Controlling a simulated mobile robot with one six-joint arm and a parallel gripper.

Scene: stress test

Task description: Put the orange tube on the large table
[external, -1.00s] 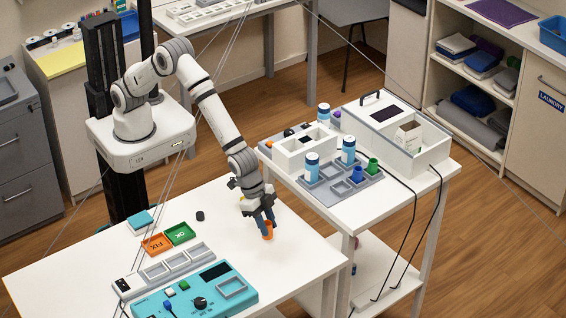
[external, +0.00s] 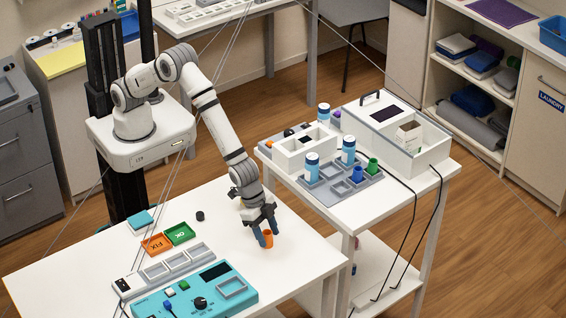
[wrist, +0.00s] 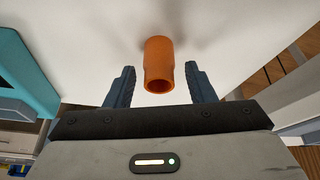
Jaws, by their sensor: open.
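The orange tube (external: 268,239) stands upright on the white large table (external: 90,270), near its right edge. In the wrist view the tube (wrist: 159,64) shows its open end between and a little beyond the fingers. My gripper (external: 268,240) is open around the tube at the tabletop. In the wrist view my gripper (wrist: 160,85) has a visible gap between each finger and the tube.
A teal device (external: 190,297), a green OK tray (external: 181,233) and an orange FIX tray (external: 156,245) lie left of my gripper. A small black cylinder (external: 200,216) stands behind them. A smaller white table (external: 400,190) with a grey rack (external: 325,190) stands to the right, across a gap.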

